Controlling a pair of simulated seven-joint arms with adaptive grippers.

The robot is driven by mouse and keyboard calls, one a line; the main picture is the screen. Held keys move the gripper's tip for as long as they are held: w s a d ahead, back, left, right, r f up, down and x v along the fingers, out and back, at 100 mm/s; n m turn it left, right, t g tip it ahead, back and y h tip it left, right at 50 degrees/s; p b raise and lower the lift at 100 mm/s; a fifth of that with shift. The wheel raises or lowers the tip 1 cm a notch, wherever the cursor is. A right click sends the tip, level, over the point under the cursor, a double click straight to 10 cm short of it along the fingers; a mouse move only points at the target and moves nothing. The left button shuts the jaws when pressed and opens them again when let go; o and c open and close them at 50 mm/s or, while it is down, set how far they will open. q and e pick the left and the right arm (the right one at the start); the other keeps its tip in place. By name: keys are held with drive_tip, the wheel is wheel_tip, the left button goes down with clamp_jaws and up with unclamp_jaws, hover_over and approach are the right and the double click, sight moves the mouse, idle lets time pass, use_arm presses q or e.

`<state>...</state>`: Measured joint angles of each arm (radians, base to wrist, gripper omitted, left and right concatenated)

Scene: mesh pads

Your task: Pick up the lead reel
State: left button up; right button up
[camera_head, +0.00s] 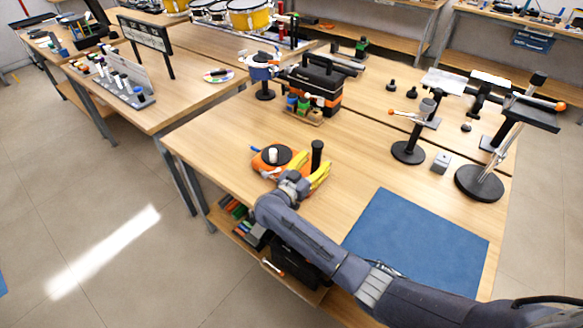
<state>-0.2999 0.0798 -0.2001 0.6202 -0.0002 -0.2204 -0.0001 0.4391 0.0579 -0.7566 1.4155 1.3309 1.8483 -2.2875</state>
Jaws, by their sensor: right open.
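What looks like the lead reel (271,160), an orange body with a black disc and a pale knob on top, sits on the wooden table near its front left edge. My right gripper (304,168), with yellow fingers, is open just to the right of the reel, low over the table. Its arm comes in from the bottom right. I cannot tell whether a finger touches the reel. A black upright cylinder (317,154) shows beside the yellow fingers; its base is hidden by them. My left gripper is not in view.
A blue mat (417,247) lies at the table's front right. An orange and black case (314,88) and a black stand with a blue and white top (264,80) are behind. Round-based stands (409,152) and a small grey block (441,162) stand to the right. The table's middle is clear.

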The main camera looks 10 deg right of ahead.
drive_tip(key=shift+w+d, duration=0.25)
drive_tip(key=shift+d, duration=0.05)
drive_tip(key=shift+c, duration=0.2)
clamp_jaws()
drive_tip(key=shift+r, duration=0.1)
